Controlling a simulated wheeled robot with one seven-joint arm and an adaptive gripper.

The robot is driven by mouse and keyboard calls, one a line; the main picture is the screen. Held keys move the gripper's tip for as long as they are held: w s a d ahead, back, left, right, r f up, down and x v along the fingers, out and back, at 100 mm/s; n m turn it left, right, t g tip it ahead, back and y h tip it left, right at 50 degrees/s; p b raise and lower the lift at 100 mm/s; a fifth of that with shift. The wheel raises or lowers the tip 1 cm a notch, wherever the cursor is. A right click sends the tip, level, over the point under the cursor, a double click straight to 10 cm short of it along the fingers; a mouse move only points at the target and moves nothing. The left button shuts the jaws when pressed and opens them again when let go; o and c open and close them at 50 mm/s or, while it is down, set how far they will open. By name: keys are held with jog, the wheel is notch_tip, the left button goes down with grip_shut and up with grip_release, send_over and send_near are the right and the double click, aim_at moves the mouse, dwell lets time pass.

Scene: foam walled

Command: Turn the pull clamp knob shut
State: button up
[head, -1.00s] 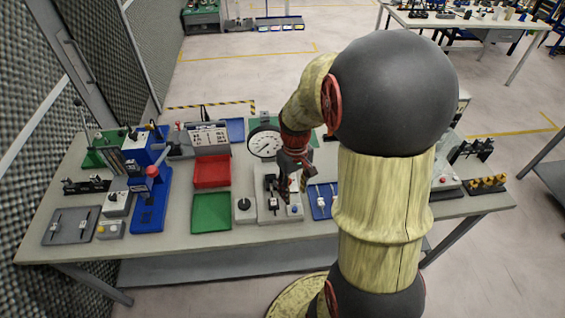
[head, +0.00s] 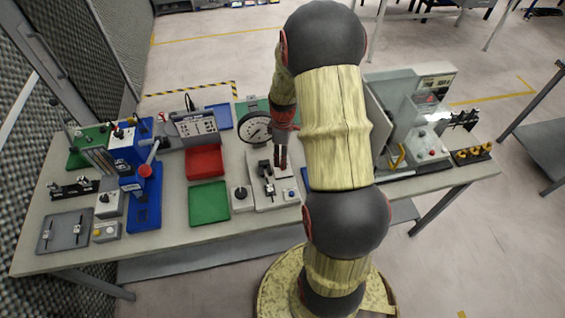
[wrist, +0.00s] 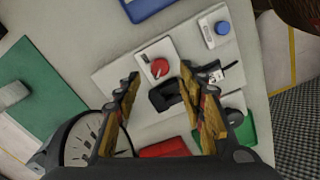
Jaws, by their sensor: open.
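A round red knob (wrist: 160,67) sits on a pale base plate (wrist: 110,77) in the wrist view. A black bracket-shaped part (wrist: 165,95) stands beside it, and a black lever with a white block (wrist: 214,74) is to its right. In the head view the pale base (head: 258,160) carries a black clamp (head: 268,188), and my arm and gripper hide the red knob. My gripper (wrist: 159,76) is open and empty, pointing down over the base. The red knob shows between its fingertips; I cannot tell its height above it.
A dial gauge (head: 256,128) stands just behind the base. A black-knob box (head: 241,197) is on its left and a blue-button box (head: 290,194) on its right. Red tray (head: 205,162) and green tray (head: 209,203) lie farther left. The bench front edge is clear.

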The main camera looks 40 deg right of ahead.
jog(key=shift+f, duration=2.3)
grip_shut()
